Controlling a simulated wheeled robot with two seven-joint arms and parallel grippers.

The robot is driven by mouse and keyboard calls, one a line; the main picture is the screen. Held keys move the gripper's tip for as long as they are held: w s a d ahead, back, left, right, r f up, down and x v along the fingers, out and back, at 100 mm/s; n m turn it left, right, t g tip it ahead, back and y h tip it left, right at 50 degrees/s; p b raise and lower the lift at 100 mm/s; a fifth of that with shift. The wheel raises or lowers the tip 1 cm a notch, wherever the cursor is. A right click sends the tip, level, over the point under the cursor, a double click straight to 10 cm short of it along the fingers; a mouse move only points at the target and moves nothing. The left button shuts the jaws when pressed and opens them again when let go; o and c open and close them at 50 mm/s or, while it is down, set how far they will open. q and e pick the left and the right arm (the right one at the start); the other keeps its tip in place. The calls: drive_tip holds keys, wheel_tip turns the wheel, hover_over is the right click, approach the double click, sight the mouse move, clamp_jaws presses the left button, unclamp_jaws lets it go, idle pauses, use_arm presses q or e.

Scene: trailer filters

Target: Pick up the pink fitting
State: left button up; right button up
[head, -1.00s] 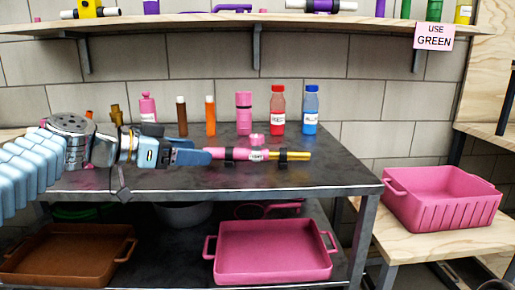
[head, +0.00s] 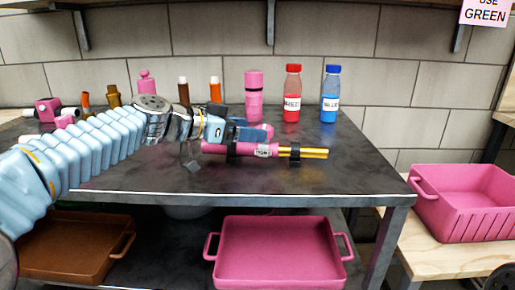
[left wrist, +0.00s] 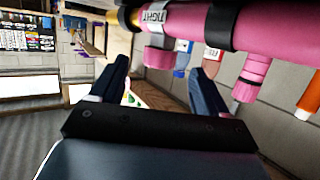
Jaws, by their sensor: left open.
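The pink fitting (head: 225,148) is a pink tube with a white label and a brass end. It lies horizontally in black clamps on the dark table. A pink knob (head: 267,129) stands out from its side. My left gripper (head: 262,133) is just above the tube, beside the knob. In the left wrist view my left gripper (left wrist: 160,68) is open and empty. The fitting (left wrist: 280,25) crosses the top there, and its knob (left wrist: 158,55) shows between the fingertips, with no clear contact. My right gripper is not in view.
Behind the fitting stand a pink bottle (head: 253,95), a red bottle (head: 292,92) and a blue-capped bottle (head: 331,93). Several small containers stand at the left. A pink tray (head: 278,222) and a brown tray (head: 70,270) are below. The table's front right is clear.

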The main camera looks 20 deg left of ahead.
sight(264, 127)
use_arm(q)
drive_tip(key=x, duration=0.1)
drive_tip(key=p+x, duration=0.1)
drive_tip(key=x, duration=0.2)
drive_tip(key=shift+w+d+r, duration=0.2)
drive_tip(key=shift+w+d, duration=0.1)
drive_tip(key=shift+d, duration=0.05)
drive_tip(key=shift+w+d+f, duration=0.1)
drive_tip(key=shift+w, duration=0.1)
clamp_jaws()
